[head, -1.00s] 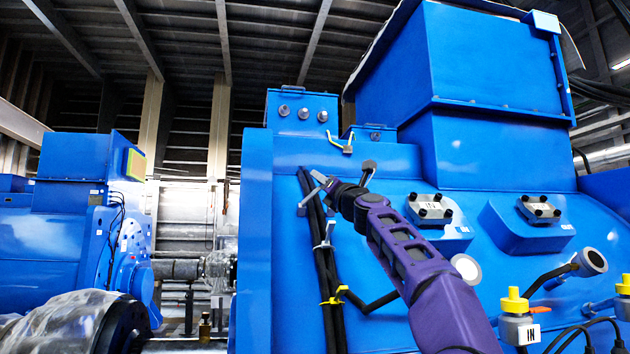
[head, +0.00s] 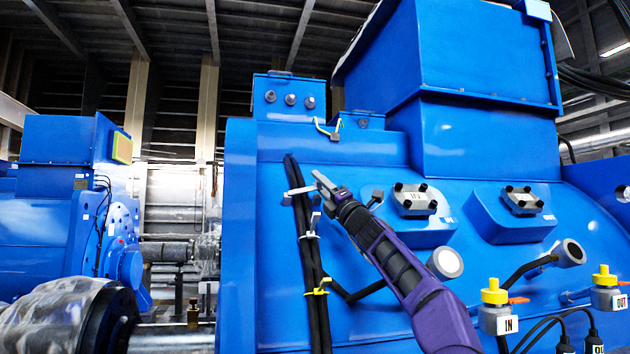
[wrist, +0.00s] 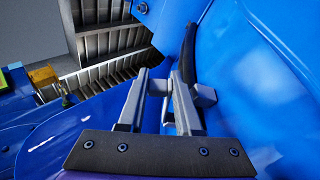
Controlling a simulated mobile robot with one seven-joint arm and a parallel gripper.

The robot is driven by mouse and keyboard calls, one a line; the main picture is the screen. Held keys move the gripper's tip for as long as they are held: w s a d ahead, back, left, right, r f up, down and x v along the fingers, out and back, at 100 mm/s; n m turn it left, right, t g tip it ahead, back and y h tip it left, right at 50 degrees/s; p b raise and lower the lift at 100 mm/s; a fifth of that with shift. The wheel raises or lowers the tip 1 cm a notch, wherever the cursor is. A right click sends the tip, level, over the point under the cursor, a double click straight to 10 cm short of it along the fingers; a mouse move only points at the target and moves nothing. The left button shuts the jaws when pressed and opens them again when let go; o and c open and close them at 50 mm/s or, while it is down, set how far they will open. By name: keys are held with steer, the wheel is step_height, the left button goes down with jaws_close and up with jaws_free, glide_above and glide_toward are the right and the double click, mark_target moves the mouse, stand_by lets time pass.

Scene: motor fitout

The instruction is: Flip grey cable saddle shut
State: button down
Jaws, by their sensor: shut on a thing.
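The grey cable saddle (head: 300,190) shows in the head view as a light grey bar across the upper part of the black cables (head: 305,250) on the blue motor. My gripper (head: 320,179) is at its right end, beside the cables. In the wrist view, my gripper (wrist: 160,80) has its two grey fingers around a grey piece of the saddle (wrist: 205,96), which sticks out right of the right finger. A black cable (wrist: 189,50) runs just behind it. The fingers hide part of the saddle, and I cannot tell whether it is fully closed.
Lower on the cables are a whitish clip (head: 309,237) and a yellow clip (head: 318,287). Right of my arm, terminal blocks (head: 415,198) and a round port (head: 446,263) stick out of the motor. A yellow-green lead (head: 327,130) sits above.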

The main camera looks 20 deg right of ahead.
steer(key=shift+a+r, duration=0.1)
stand_by(0.3)
steer(key=c, duration=0.7)
jaws_free()
steer(key=shift+s+d+f+b, duration=0.25)
steer(key=shift+s+f+b, duration=0.15)
steer(key=shift+f+b, duration=0.3)
steer(key=shift+b+v, duration=4.4)
steer(key=shift+v, duration=0.9)
steer(key=shift+s+r, duration=0.15)
steer(key=shift+r, duration=0.05)
